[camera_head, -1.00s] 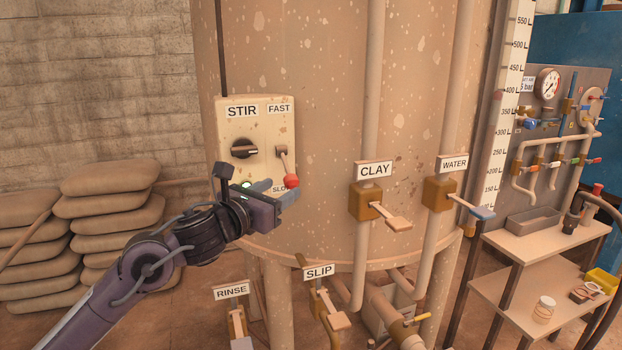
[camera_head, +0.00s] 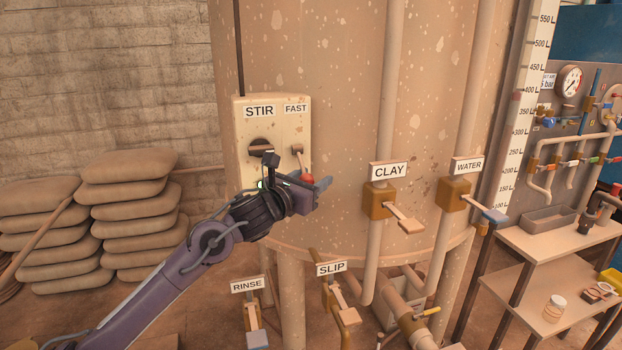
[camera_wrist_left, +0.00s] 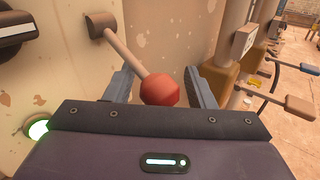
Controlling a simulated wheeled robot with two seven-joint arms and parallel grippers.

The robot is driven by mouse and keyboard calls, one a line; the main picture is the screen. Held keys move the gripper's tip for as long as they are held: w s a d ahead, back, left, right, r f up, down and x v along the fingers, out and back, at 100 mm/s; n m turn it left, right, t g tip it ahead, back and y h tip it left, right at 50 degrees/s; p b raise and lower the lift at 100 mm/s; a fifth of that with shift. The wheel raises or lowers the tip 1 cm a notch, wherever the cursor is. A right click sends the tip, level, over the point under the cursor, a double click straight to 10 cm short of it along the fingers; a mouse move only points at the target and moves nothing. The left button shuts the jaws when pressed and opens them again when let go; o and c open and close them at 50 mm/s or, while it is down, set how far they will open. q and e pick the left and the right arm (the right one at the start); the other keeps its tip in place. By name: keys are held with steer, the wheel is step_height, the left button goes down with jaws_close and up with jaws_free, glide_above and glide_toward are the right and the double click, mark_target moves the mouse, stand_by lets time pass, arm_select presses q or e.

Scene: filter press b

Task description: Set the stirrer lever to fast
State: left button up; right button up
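The stirrer lever (camera_head: 299,160) is on the cream STIR box (camera_head: 272,120) on the tank. Its red knob (camera_head: 307,178) hangs at the lower end, with the lever pointing down, away from the FAST label (camera_head: 296,108). My left gripper (camera_head: 314,186) is at the knob. In the left wrist view the red knob (camera_wrist_left: 160,90) sits between the two open fingers (camera_wrist_left: 158,88), with visible gaps on both sides. The SLOW label is hidden behind my gripper. My right gripper is not in view.
A dark rotary knob (camera_head: 261,147) is left of the lever on the box. CLAY (camera_head: 406,222) and WATER (camera_head: 490,214) valve handles stick out to the right. SLIP (camera_head: 346,312) and RINSE (camera_head: 256,336) handles are below. Stacked sacks (camera_head: 130,210) stand at the left.

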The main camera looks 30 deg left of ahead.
arm_select(q)
jaws_close()
steer(key=shift+r, duration=0.1)
